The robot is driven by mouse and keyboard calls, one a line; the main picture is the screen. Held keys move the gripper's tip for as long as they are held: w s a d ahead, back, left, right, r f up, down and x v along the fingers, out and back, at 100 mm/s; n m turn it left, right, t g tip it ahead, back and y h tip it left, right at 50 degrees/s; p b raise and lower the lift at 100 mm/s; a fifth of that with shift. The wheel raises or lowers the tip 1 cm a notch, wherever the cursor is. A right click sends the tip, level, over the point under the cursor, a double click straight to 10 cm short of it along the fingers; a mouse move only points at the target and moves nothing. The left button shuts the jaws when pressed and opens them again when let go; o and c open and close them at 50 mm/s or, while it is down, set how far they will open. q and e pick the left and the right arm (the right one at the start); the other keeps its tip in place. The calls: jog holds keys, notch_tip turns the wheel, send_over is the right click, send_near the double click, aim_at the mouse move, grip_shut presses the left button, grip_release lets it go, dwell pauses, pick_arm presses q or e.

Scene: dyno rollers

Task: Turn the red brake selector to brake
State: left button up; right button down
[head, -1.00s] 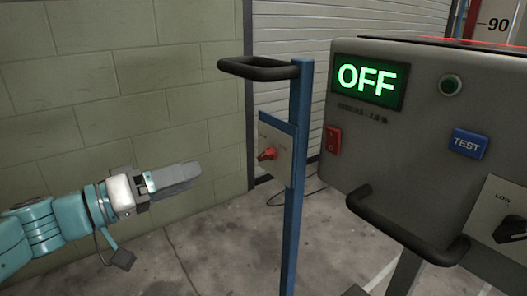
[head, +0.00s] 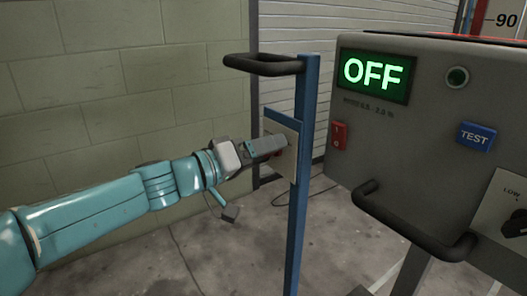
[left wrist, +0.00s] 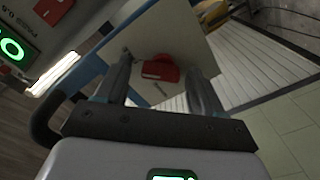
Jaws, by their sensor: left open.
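The red brake selector (left wrist: 160,70) is a small red knob on a pale plate (left wrist: 145,28), which is fixed to the blue post (head: 303,190). In the left wrist view the knob lies between the two fingers of my left gripper (left wrist: 160,82). The fingers are open, with a gap on each side of the knob. In the head view my left gripper (head: 270,146) reaches the plate (head: 289,133) from the left and mostly hides the knob. The knob's markings are too small and blurred to read. My right gripper is not in view.
A grey console (head: 415,145) stands at the right, with a green OFF display (head: 374,74), a red switch (head: 338,135), a blue TEST button (head: 476,137) and a black handle (head: 410,228). A black handle (head: 263,65) tops the post. A block wall (head: 110,70) is behind my left arm.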

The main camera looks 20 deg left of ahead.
pick_arm(q)
jog(key=c, duration=1.1)
jog(key=shift+o, duration=0.2)
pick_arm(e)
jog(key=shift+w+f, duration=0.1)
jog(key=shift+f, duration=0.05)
pick_arm(q)
jog(key=n, duration=1.8)
jog(key=shift+w+a+f, duration=0.1)
jog(key=shift+a+f, duration=0.1)
jog(key=shift+f, duration=0.1)
jog(key=o, duration=1.1)
jog(key=shift+c, duration=0.2)
